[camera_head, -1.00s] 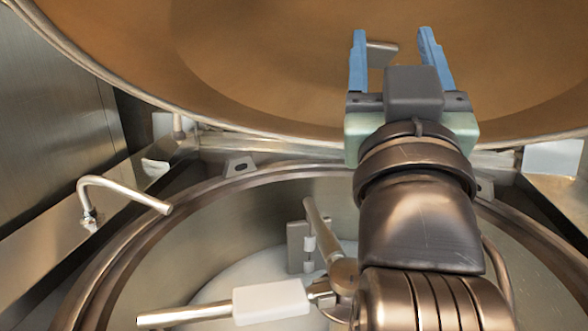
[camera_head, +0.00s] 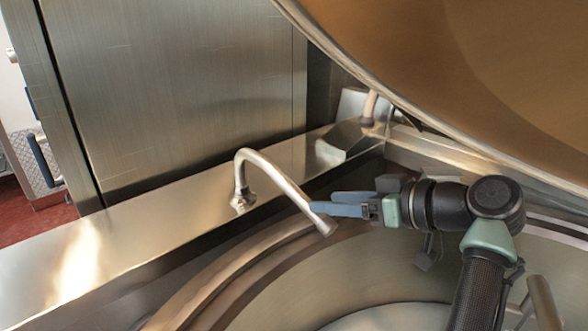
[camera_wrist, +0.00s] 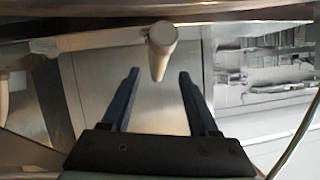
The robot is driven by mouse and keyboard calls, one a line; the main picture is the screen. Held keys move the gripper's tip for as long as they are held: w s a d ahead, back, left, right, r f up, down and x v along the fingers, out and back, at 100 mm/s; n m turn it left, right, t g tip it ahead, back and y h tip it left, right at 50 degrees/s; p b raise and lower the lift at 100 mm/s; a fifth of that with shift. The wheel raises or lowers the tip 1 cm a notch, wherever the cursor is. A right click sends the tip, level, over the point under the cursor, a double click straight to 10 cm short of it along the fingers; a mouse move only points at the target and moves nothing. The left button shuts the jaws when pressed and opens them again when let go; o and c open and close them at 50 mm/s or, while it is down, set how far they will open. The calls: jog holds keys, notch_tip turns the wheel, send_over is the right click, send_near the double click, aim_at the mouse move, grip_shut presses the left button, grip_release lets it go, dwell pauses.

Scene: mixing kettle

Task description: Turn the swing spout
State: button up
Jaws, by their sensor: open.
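The swing spout (camera_head: 270,172) is a bent metal pipe rising from the ledge left of the kettle. It arches over, and its free end hangs above the kettle's rim. My gripper (camera_head: 322,204) comes from the right with its blue fingers beside the spout's free end. In the wrist view, the spout's end (camera_wrist: 162,45) shows ahead of the gap between the fingertips. The two blue fingers (camera_wrist: 157,78) are apart, with nothing held between them. Whether a finger touches the spout cannot be told.
The open kettle (camera_head: 340,270) lies below, and its large raised lid (camera_head: 490,90) fills the upper right. A flat metal ledge (camera_head: 130,235) runs along the left, with a tall steel cabinet (camera_head: 180,80) behind it. Another short pipe (camera_head: 369,105) stands near the lid's edge.

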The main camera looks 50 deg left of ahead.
jog(key=p+x, duration=0.1)
jog(key=x, duration=0.9)
jog(key=shift+a+f, duration=0.2)
jog(key=shift+a, duration=0.1)
grip_shut()
dwell(0.9)
